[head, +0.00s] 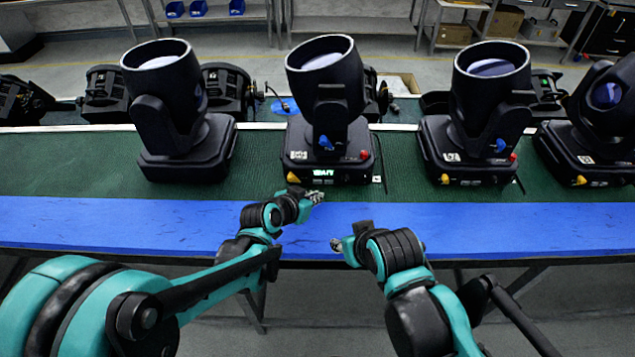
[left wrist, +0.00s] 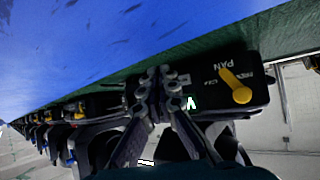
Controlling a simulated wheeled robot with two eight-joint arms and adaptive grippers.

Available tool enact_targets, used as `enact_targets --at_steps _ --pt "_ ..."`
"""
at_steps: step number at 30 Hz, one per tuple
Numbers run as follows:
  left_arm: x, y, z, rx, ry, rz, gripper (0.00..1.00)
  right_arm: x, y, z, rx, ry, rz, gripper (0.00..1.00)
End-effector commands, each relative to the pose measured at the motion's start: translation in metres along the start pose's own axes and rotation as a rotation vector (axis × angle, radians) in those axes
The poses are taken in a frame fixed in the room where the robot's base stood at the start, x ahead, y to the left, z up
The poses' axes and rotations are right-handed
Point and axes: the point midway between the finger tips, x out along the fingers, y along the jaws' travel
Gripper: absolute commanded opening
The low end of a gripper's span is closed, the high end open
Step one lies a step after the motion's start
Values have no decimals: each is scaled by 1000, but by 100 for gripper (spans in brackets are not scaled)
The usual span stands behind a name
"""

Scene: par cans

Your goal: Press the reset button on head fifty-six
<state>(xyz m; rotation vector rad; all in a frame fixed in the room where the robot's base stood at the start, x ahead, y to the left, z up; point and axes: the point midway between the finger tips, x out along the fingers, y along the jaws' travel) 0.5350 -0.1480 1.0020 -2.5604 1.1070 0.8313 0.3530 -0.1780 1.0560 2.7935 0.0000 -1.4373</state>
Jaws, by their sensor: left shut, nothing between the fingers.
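A black moving head (head: 328,110) stands upright on the green mat, with a lit green display (head: 323,173) on its base front. My left gripper (head: 316,196) is shut and empty, just in front of that base. In the left wrist view its fingers (left wrist: 163,78) are together before the base, partly covering it. The lit display (left wrist: 190,102) and a yellow lever (left wrist: 235,86) beside the word PAN show there. I cannot make out a reset button or a head number.
Similar heads stand to the left (head: 180,110), right (head: 487,115) and far right (head: 600,110). A blue strip (head: 150,222) runs along the front edge of the green mat (head: 70,170). Several black units lie behind. The blue strip is clear.

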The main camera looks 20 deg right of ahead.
Motion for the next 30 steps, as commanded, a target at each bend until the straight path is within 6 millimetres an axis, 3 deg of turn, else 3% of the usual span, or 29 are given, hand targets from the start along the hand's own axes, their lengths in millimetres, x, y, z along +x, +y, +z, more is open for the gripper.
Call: enact_targets --at_steps 10,30 --pt "-21 16 16 1 0 0 0 1 0 0 0 0 0 40" --pt "-23 16 17 1 0 0 0 1 0 0 0 0 0 40"
